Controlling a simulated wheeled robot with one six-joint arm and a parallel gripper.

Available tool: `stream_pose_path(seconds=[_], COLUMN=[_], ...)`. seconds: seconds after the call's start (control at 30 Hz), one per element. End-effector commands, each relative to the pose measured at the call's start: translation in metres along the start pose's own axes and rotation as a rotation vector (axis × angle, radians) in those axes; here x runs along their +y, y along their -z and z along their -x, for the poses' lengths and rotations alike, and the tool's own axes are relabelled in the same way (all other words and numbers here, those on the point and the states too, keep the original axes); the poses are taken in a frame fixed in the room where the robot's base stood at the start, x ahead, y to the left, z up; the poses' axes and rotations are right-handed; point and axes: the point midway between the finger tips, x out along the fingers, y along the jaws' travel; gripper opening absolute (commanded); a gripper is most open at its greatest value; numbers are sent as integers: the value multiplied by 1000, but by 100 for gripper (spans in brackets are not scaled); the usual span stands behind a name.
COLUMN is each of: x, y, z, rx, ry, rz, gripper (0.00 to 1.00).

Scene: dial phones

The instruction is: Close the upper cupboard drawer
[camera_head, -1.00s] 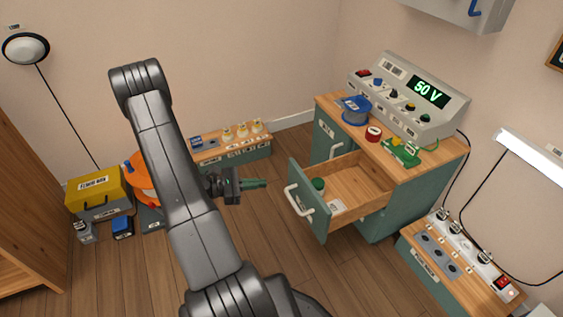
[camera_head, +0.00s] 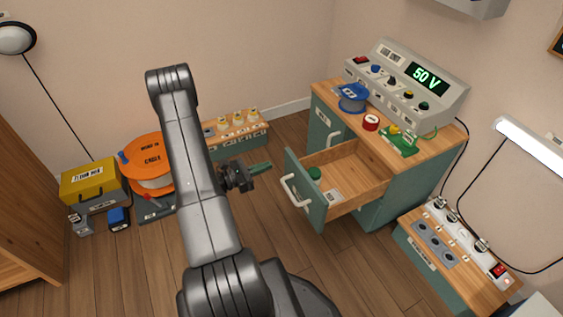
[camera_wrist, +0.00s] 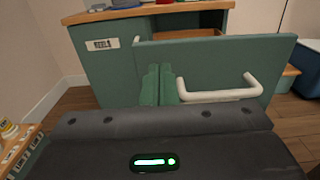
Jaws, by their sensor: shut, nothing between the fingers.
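The upper drawer (camera_head: 346,176) of the green cupboard (camera_head: 398,193) stands pulled out, with a green round item and a pale labelled item inside. Its front panel carries a white handle (camera_head: 293,190). My gripper (camera_head: 262,168) is shut and empty, a little to the left of the drawer front. In the wrist view the shut green fingers (camera_wrist: 159,84) point at the drawer front (camera_wrist: 205,62), just left of the white handle (camera_wrist: 222,90). I cannot tell whether the fingertips touch the panel.
On the cupboard top are a blue spool (camera_head: 353,98), a red roll (camera_head: 371,122), a green item (camera_head: 398,142) and a control panel reading 50 V (camera_head: 408,82). A low socket bench (camera_head: 452,258) stands at right. An orange reel (camera_head: 147,157) and yellow box (camera_head: 90,184) stand at left.

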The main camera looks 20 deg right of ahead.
Motion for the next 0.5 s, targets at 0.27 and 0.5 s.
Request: stream_pose_path(seconds=[0.27,0.5], x=[-1,-1], y=[2,1], z=[-43,-64], rx=[0,0], ry=[4,2], rz=[-1,-1], gripper=[0,0])
